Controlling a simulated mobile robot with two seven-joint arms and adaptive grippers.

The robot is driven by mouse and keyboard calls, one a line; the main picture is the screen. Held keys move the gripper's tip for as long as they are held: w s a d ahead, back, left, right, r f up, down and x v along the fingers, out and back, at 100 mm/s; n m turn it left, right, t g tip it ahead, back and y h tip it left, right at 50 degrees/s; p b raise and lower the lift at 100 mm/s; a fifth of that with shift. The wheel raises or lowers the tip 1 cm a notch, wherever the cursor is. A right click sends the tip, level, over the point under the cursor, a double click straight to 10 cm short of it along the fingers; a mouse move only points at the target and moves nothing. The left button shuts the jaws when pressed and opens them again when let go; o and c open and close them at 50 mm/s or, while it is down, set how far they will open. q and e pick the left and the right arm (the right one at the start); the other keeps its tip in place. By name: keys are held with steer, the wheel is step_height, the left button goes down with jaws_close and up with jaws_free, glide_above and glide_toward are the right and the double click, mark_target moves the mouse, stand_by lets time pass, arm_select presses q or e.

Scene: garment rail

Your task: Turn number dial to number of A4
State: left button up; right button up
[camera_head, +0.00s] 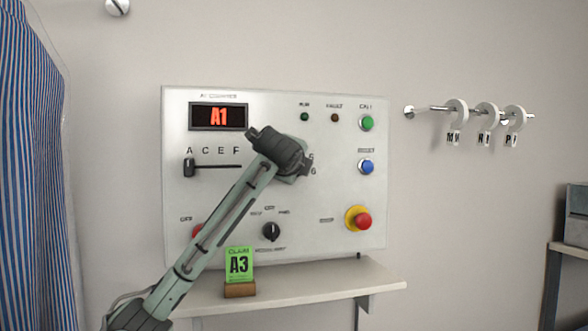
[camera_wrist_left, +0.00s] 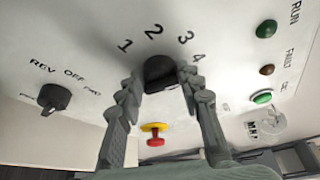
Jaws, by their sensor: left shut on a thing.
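The number dial (camera_wrist_left: 160,70) is a black knob with the numbers 1, 2, 3 and 4 around it in the left wrist view. My left gripper (camera_wrist_left: 161,85) is shut on it, one finger on each side. In the head view my left gripper (camera_head: 284,156) covers the dial, and only 5 and 6 show to its right. The dial's pointer cannot be made out. The display (camera_head: 218,117) on the white control panel (camera_head: 340,190) reads A1 in red. The letter slider (camera_head: 189,167) stands at A. My right gripper is not in view.
A green card (camera_head: 239,264) reading A3 stands on the shelf (camera_head: 330,282) below the panel. A black selector (camera_head: 271,231), a red-and-yellow stop button (camera_head: 360,219), and green (camera_head: 366,123) and blue (camera_head: 366,166) buttons are nearby. Striped cloth (camera_head: 32,170) hangs at left.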

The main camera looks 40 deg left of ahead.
arm_select(q)
steer(key=shift+m+g, duration=0.3)
steer(key=shift+m, duration=0.2)
steer(key=o, duration=1.1)
steer(key=v, duration=1.2)
steer(key=shift+d, duration=0.1)
steer(key=shift+f, duration=0.1)
